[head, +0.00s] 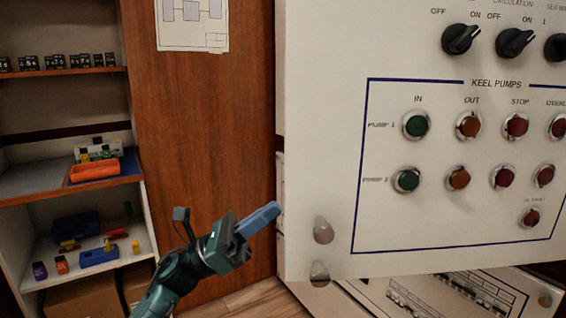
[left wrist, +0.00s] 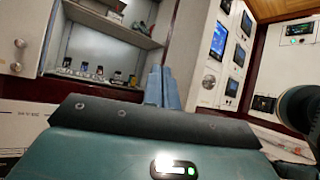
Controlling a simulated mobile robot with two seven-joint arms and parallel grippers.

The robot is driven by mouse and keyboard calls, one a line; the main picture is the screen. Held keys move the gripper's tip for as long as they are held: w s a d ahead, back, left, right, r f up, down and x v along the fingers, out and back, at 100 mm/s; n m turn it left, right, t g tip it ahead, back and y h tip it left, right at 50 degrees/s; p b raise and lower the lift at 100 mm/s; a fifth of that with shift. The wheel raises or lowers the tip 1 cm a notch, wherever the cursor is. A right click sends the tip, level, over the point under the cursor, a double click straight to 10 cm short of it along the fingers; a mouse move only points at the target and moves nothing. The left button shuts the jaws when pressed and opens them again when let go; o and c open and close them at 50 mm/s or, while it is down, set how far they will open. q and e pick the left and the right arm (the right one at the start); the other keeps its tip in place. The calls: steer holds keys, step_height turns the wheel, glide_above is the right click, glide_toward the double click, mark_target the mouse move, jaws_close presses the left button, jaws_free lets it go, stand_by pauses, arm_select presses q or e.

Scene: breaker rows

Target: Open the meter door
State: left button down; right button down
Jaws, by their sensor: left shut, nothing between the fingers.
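A large white panel (head: 330,140) marked KEEL PUMPS fills the right of the head view. Two round metal knobs (head: 323,230) sit near its lower left edge. I see no label naming a meter door, so I cannot tell which panel it is. My left gripper (head: 268,212) is shut and empty, its blue fingers pointing at the panel's left edge. They look close to that edge, but I cannot tell the gap. The left wrist view shows the blue fingers (left wrist: 160,88) together. My right gripper is not in view.
An open shelf unit (head: 75,185) with small parts and an orange tray (head: 95,171) stands at the left. A brown wooden wall (head: 205,130) is behind my gripper. The left wrist view shows wall panels with screens (left wrist: 219,40) and a white door with knobs (left wrist: 17,25).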

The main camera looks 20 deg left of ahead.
arm_select(q)
steer(key=w+a+r+m+g+y, duration=0.1)
steer(key=a+r+m+g+y, duration=0.55)
steer(key=m, duration=1.65)
steer(key=s+d+r+g+h+p, duration=0.1)
steer(key=s+d+r+g+h, duration=0.1)
steer(key=d, duration=0.8)
steer(key=shift+r+g, duration=0.35)
steer(key=shift+r, duration=0.45)
steer(key=shift+d+n, duration=0.1)
steer(key=shift+n, duration=0.2)
